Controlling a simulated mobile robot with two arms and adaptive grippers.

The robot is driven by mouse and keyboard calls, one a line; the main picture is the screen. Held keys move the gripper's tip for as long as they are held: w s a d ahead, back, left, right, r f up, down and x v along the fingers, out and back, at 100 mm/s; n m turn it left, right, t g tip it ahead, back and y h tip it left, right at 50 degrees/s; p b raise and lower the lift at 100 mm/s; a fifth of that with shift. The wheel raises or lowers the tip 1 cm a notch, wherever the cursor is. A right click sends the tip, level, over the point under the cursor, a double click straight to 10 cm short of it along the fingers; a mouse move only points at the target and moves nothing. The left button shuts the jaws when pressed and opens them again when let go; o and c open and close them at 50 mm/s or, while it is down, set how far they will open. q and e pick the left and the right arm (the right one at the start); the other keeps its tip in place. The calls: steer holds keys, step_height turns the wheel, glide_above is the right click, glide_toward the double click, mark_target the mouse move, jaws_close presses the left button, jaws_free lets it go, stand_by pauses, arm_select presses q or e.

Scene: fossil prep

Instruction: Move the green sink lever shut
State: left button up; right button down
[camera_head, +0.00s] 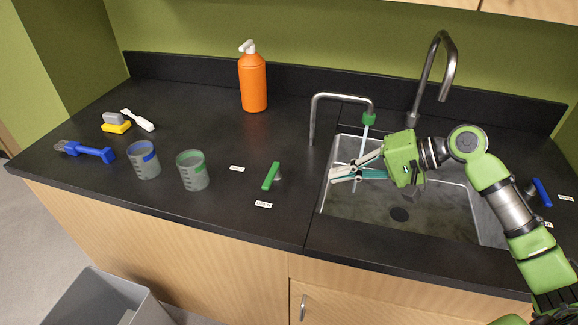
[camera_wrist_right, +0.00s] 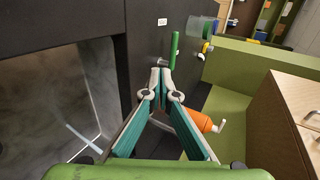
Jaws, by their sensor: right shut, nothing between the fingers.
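The green sink lever (camera_head: 270,176) stands on the black counter left of the sink. Its handle runs front to back, its front end pointing towards a small white label (camera_head: 264,205) that seems to read OPEN. Another label (camera_head: 237,168) lies to its left. A water stream (camera_head: 363,150) falls from the green-tipped faucet (camera_head: 369,118). My right gripper (camera_head: 332,175) is over the left part of the sink, shut and empty, its fingers pointing left towards the lever, apart from it. In the wrist view the green lever (camera_wrist_right: 175,48) is beyond the shut fingertips (camera_wrist_right: 162,94). My left gripper is not in view.
The sink (camera_head: 440,205) lies under my right arm, with a tall faucet (camera_head: 440,65) behind. A blue lever (camera_head: 542,192) is at the right.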

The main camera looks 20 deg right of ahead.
steer(key=p, duration=0.3)
glide_toward(271, 180)
steer(key=w+a+f, duration=0.1)
steer(key=a+f, duration=0.1)
steer(key=w+a+f, duration=0.1)
steer(key=f, duration=0.1)
steer(key=shift+w+a, duration=0.15)
steer(key=shift+w, duration=0.2)
steer(key=shift+w+a+f, duration=0.15)
steer(key=shift+w+a, duration=0.15)
steer(key=shift+a, duration=0.15)
